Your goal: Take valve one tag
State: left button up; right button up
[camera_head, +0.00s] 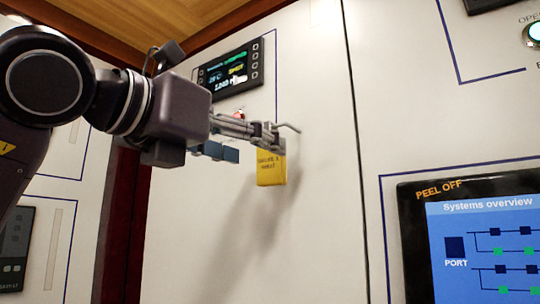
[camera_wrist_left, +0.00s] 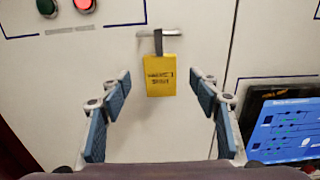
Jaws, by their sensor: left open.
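The yellow valve one tag (camera_head: 270,170) hangs on the white panel from a thin metal hook (camera_head: 288,128). In the left wrist view the tag (camera_wrist_left: 160,80) hangs by a dark strap (camera_wrist_left: 158,42) from a short metal bar; its dark lettering is too small to read surely. My left gripper (camera_head: 262,140) reaches in from the left and overlaps the tag's top in the head view. In the left wrist view my left gripper (camera_wrist_left: 163,92) is open, with blue-padded fingers apart on either side of the tag, not touching it. My right gripper is not in view.
A small display (camera_head: 230,70) is on the panel behind my left arm. A green and a red light (camera_wrist_left: 84,5) show at the wrist view's upper left. A large screen (camera_head: 480,240) stands at the lower right. The panel below the tag is clear.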

aim_at(268, 156)
pick_arm(q)
jog(key=p+x, duration=0.1)
jog(key=x, duration=0.2)
jog(key=shift+w, duration=0.1)
jog(key=p+x, duration=0.1)
jog(key=x, duration=0.1)
jog(key=shift+w+d+f, duration=0.1)
jog(key=shift+w+d, duration=0.15)
jog(key=shift+d, duration=0.05)
jog(key=shift+a, duration=0.1)
jog(key=c, duration=1.1)
jog(key=shift+c, duration=0.9)
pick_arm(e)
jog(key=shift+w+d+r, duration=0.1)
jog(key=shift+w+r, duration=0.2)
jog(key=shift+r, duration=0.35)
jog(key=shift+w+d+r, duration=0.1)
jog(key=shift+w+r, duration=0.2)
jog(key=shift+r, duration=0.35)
